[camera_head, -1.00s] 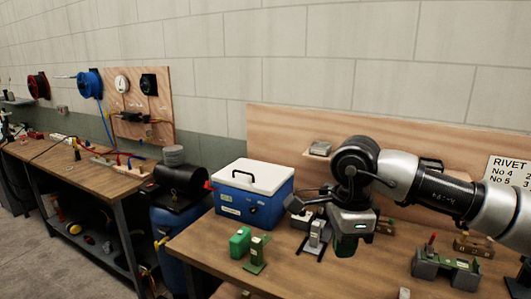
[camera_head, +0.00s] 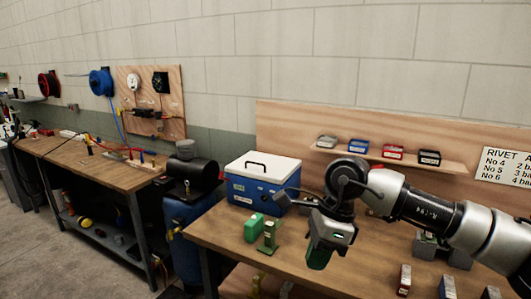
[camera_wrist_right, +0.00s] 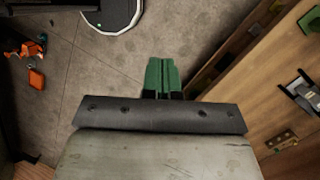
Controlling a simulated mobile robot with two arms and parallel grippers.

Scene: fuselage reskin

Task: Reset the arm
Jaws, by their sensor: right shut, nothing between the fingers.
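My right arm comes in from the right over the wooden workbench (camera_head: 225,238). Its gripper (camera_head: 318,258) hangs down near the bench front, with its green fingers pointing down. In the right wrist view the green fingers (camera_wrist_right: 161,74) are pressed together with nothing between them. Behind them in that view is bare concrete floor, and the bench lies to the right. My left gripper is not in view.
A blue cooler box (camera_head: 258,185) with a white lid stands left of the arm. Green blocks (camera_head: 268,235) sit in front of it. A shelf (camera_head: 400,158) holds several small bins behind the arm. Orange items (camera_wrist_right: 36,78) lie at the wrist view's left.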

